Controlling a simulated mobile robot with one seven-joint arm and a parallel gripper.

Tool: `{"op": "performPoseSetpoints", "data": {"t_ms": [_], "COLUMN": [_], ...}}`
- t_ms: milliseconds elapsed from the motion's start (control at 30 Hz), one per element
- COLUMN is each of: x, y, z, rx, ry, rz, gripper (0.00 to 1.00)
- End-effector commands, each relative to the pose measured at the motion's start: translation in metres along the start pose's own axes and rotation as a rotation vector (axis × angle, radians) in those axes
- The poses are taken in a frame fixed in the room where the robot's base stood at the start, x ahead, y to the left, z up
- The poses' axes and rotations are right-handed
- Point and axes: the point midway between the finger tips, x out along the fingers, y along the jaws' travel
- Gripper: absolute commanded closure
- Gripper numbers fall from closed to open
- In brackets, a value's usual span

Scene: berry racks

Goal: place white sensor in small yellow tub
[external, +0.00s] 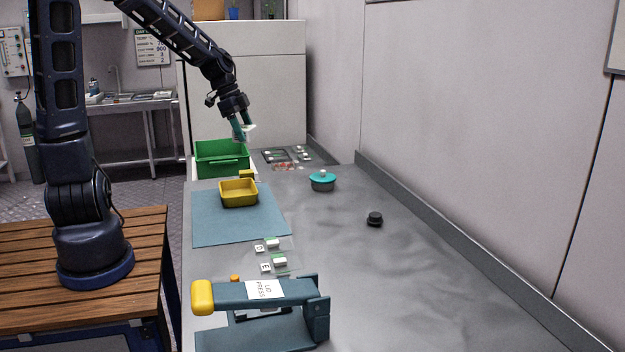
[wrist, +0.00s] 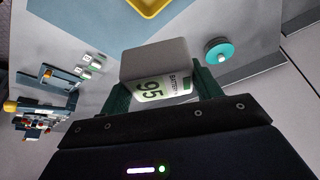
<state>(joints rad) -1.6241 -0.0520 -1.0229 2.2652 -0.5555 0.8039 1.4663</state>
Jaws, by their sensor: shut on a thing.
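My gripper (external: 241,134) is shut on the white sensor (wrist: 155,62), a white block with a label reading 95. The block sits between my two green fingers (wrist: 160,95) in the wrist view. In the external view the sensor (external: 250,130) shows small and partly hidden, held high above the counter. The small yellow tub (external: 239,202) stands on the blue mat, below my gripper in the picture and apart from it. Only a part of the tub (wrist: 152,10) shows at the top edge of the wrist view.
A green crate (external: 222,160) stands behind the tub. A teal lidded pot (external: 322,182) and a black knob-like thing (external: 375,219) stand on the right. A blue press with a yellow handle (external: 268,290) and several small white-green blocks (external: 273,243) are in front. The middle of the counter is clear.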

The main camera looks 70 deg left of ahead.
Motion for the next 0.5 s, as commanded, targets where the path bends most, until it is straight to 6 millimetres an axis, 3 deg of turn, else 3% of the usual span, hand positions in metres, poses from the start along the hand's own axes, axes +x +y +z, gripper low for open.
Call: {"op": "performPoseSetpoints", "data": {"t_ms": [200,367,500], "x": [-0.011,-0.013,-0.004], "y": [-0.012,-0.015,-0.016], "z": [0.03,0.04,0.046], "rx": [-0.074,-0.094,-0.1], "ry": [0.003,0.005,0.006], "rz": [-0.035,-0.044,-0.044], "gripper": [0.61,0.61,0.61]}}
